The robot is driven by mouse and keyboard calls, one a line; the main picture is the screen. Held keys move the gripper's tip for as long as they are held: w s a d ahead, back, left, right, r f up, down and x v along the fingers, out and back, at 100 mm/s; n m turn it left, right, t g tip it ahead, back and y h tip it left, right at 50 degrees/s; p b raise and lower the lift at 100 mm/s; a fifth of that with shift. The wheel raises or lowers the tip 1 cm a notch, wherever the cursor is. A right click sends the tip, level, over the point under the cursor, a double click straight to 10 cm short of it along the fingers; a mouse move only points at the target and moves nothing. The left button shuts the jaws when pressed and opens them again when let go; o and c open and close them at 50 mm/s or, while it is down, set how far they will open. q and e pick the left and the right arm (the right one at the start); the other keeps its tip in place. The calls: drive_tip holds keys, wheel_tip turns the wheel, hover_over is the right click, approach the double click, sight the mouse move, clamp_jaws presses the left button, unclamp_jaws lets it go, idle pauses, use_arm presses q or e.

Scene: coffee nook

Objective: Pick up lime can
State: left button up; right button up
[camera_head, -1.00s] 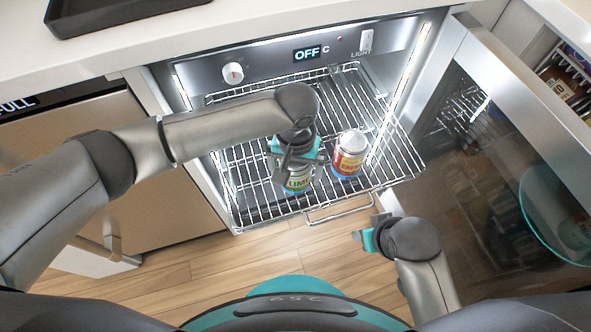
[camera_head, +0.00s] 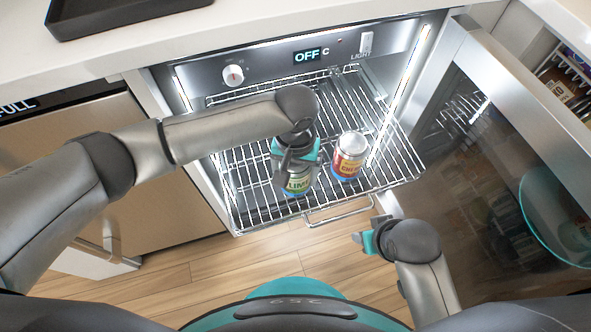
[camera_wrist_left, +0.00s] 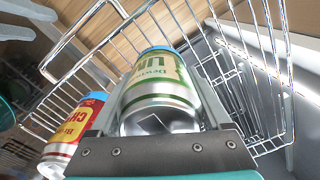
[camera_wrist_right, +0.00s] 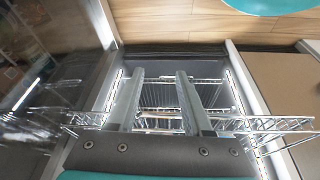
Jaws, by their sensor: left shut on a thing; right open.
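The lime can (camera_head: 298,183), with a green and white label, is at the wire rack in the small fridge. My left gripper (camera_head: 292,166) comes from above and is shut on it. In the left wrist view the lime can (camera_wrist_left: 160,88) sits between the two fingers (camera_wrist_left: 162,105). Whether its base touches the rack cannot be told. My right gripper (camera_head: 366,240) is open and empty, outside the fridge in front of the rack. Its parted fingers show in the right wrist view (camera_wrist_right: 160,98).
A red and yellow cherry can (camera_head: 348,157) stands on the wire rack (camera_head: 255,208), just right of the lime can. The fridge door (camera_head: 500,140) stands open at the right. A dark tray (camera_head: 120,12) lies on the counter above.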

use_arm(q)
clamp_jaws()
drive_tip(key=shift+r, duration=0.2)
